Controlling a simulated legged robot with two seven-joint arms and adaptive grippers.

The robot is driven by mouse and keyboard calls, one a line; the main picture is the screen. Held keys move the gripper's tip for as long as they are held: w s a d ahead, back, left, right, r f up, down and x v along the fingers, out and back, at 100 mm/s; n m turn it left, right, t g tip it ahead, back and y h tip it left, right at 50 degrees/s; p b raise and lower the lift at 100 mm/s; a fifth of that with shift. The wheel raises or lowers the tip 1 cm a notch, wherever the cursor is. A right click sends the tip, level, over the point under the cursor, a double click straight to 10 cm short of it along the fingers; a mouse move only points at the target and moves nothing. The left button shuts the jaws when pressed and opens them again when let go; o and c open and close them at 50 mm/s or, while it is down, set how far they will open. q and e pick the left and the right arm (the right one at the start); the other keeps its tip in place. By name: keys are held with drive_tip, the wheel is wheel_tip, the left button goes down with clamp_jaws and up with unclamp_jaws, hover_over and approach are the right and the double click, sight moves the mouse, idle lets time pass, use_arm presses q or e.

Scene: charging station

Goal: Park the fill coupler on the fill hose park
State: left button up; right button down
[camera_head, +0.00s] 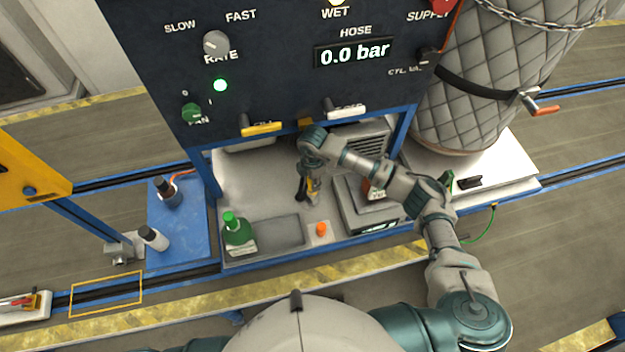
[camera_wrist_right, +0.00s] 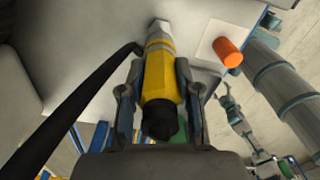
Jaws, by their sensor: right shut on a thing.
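My right gripper (camera_head: 308,190) is over the grey bench under the panel. In the right wrist view it (camera_wrist_right: 160,95) is shut on the yellow fill coupler (camera_wrist_right: 160,78), one finger on each side. The coupler has a metal tip and a dark rear end; it also shows small in the head view (camera_head: 313,186). A black hose (camera_wrist_right: 75,105) runs beside it. An orange peg (camera_head: 321,229) stands on a pale pad, apart from the coupler; it also shows in the wrist view (camera_wrist_right: 228,52). I cannot tell whether this is the hose park. A small arm end (camera_wrist_right: 232,105), possibly my left gripper, is unclear.
A green bottle (camera_head: 238,232) stands at the bench's left, beside a shallow recess (camera_head: 278,232). A grey device with a display (camera_head: 368,212) is on the right. The panel (camera_head: 290,70) with yellow (camera_head: 262,129) and white (camera_head: 345,108) handles overhangs the back. A quilted tank (camera_head: 490,75) stands right.

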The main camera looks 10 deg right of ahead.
drive_tip(key=shift+f+b, duration=1.6)
drive_tip(key=shift+f, duration=1)
drive_tip(key=c, duration=0.7)
unclamp_jaws()
wheel_tip(320, 180, up, 12)
